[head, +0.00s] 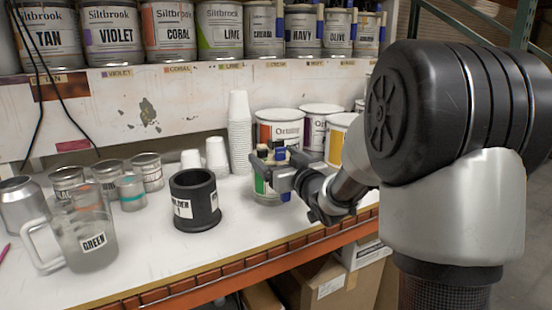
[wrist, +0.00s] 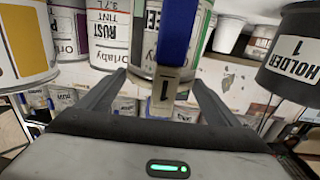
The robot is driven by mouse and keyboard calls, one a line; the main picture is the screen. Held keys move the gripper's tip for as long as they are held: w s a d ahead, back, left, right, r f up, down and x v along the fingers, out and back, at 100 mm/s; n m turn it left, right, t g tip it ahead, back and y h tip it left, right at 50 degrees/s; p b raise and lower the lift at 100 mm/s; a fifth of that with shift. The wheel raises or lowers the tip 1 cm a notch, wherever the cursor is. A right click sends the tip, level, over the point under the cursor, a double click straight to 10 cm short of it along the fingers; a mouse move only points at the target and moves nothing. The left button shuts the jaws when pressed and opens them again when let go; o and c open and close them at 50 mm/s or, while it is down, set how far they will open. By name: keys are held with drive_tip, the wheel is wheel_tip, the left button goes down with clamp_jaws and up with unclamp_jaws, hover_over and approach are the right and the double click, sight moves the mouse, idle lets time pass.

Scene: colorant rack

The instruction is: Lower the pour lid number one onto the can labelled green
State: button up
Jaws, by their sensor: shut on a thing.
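My gripper (head: 274,172) is at the back middle of the bench, in front of the can with a green stripe (head: 261,188), which it partly hides. In the wrist view the gripper (wrist: 160,84) is shut on the pour lid, whose blue strip (wrist: 178,35) and tag marked 1 (wrist: 165,92) show between the fingers. In the head view a blue part of the lid (head: 281,154) shows at the can's top. The green can (wrist: 151,30) is right behind the strip in the wrist view, its label partly covered. I cannot tell whether the lid touches the rim.
A black holder (head: 195,200), marked 1 in the wrist view (wrist: 296,55), stands left of the can. A glass mug labelled GREEN (head: 82,235) and small tins (head: 147,171) are further left. Paper cups (head: 239,135) and other cans (head: 318,128) crowd behind.

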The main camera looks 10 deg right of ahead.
drive_tip(key=shift+f, duration=0.2)
drive_tip(key=o, duration=1)
drive_tip(key=b+v, duration=0.1)
drive_tip(key=v, duration=1.6)
drive_tip(key=shift+s, duration=0.25)
